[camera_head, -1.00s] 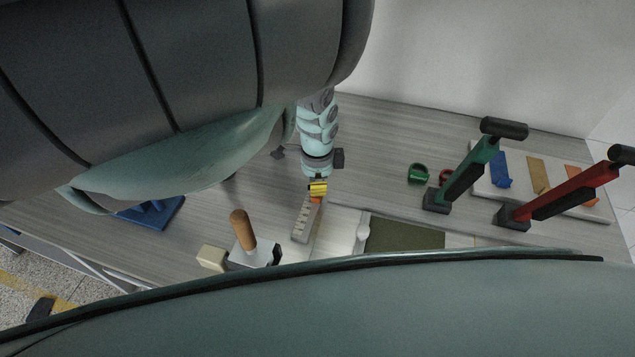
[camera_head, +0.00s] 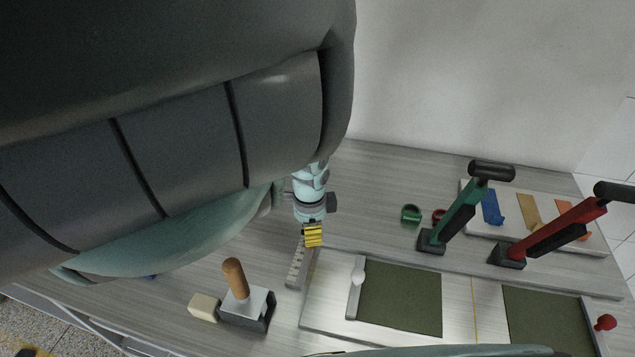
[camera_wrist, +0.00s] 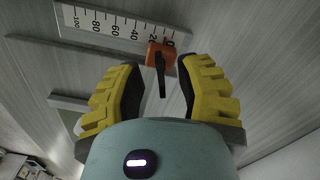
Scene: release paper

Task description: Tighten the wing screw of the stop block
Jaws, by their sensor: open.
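The stop block (camera_wrist: 158,50) is a small orange piece near the zero end of a white ruler scale (camera_wrist: 105,24) in the wrist view. Its wing screw (camera_wrist: 161,82) shows as a dark narrow bar pointing from the block down between my fingers. My gripper (camera_wrist: 160,68) is open, with one yellow finger on each side of the bar and a gap on both sides. In the head view my gripper (camera_head: 313,235) is at the far end of the ruler strip (camera_head: 299,266); the block is hidden there.
A metal plate with dark green pads (camera_head: 400,298) lies right of the ruler. A wooden-handled tool (camera_head: 236,280) and a cream block (camera_head: 204,307) stand to the left. Green (camera_head: 460,217) and red (camera_head: 560,228) lever tools stand at the right, by a white tray (camera_head: 512,213).

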